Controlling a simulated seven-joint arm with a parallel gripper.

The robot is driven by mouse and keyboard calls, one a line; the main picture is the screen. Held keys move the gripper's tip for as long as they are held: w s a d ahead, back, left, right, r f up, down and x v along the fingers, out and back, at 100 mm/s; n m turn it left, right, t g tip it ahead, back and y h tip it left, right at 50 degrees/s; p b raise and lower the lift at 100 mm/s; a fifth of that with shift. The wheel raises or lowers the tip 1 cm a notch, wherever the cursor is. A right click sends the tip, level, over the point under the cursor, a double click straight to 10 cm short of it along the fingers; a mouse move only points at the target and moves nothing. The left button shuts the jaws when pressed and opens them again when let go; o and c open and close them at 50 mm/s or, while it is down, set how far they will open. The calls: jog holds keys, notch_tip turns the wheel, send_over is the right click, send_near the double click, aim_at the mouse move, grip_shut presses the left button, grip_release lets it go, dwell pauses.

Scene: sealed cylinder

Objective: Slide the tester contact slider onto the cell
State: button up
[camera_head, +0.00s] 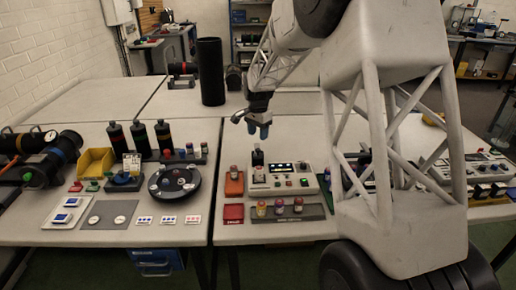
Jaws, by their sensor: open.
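The tester (290,185) is a pale box with a lit display, on the right-hand table. A black upright part, apparently the contact slider (257,158), stands at its left end. A small light cylinder, apparently the cell (259,174), sits just below the slider; whether they touch is too small to tell. My gripper (258,130) points down with blue-grey fingertips, above and behind the slider in the picture. It is open, with nothing visible between the fingers. My arm comes in from the upper right and hides the table right of the tester.
A dark tray (316,212) with several coloured cells lies in front of the tester. An orange holder (234,187) and a red tray (233,212) lie left of it. A tall black cylinder (210,72) stands behind. The left table holds a round black turntable (174,194).

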aim_at(258, 150)
jog(key=shift+f, duration=3.55)
grip_shut()
